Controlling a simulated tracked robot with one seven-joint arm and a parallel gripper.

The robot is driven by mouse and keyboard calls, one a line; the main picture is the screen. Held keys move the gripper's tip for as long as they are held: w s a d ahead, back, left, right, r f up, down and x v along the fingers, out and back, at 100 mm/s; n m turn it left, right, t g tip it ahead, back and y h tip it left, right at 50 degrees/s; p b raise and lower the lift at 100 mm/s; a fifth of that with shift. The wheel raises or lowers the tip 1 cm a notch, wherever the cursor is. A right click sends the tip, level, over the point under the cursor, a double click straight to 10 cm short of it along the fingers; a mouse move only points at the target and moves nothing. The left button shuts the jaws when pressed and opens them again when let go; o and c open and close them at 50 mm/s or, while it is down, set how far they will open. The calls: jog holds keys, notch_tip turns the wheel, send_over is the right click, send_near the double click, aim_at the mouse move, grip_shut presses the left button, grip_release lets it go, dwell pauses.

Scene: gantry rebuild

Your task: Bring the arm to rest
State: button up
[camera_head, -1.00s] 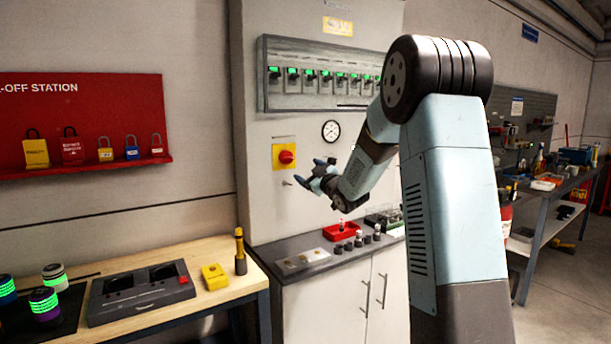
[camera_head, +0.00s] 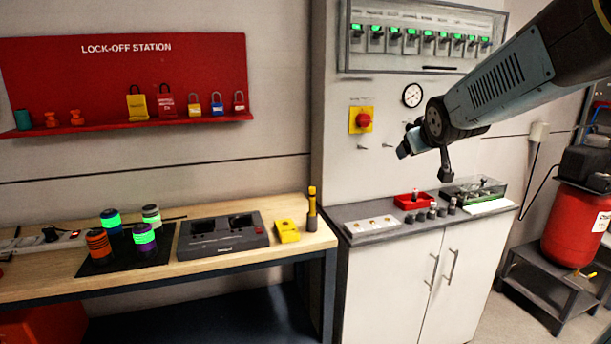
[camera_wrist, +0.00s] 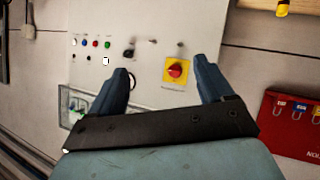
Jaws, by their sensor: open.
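My arm (camera_head: 500,90) reaches in from the upper right of the head view, in front of the wall panel. My gripper (camera_head: 408,146) is at its end, above the grey-topped cabinet and clear of it. In the wrist view my gripper (camera_wrist: 160,68) shows two blue fingers spread apart with nothing held between them. A red knob on a yellow plate (camera_wrist: 176,71) appears between the fingers, on the wall behind them; it also shows in the head view (camera_head: 362,120). I cannot tell the exact gap to the wall.
The cabinet (camera_head: 400,290) bears a red tray (camera_head: 412,203) and several small knobs. A wooden bench (camera_head: 50,285) with a grey dock (camera_head: 222,240) stands left. A breaker box (camera_head: 420,62) is above. A red tank (camera_head: 577,225) stands right.

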jog(key=s+a+f+m+g, duration=0.1)
jog(key=s+f+g, duration=0.2)
jog(key=s, duration=1)
jog(key=s+a+f+m+g+y, duration=0.1)
jog(key=s+a+f+m+g, duration=0.1)
jog(key=s, duration=1.2)
notch_tip(320, 180, down, 2)
jog(key=shift+s+a+f+g, duration=0.1)
jog(key=shift+s+a+g, duration=0.1)
jog(key=shift+g, duration=0.6)
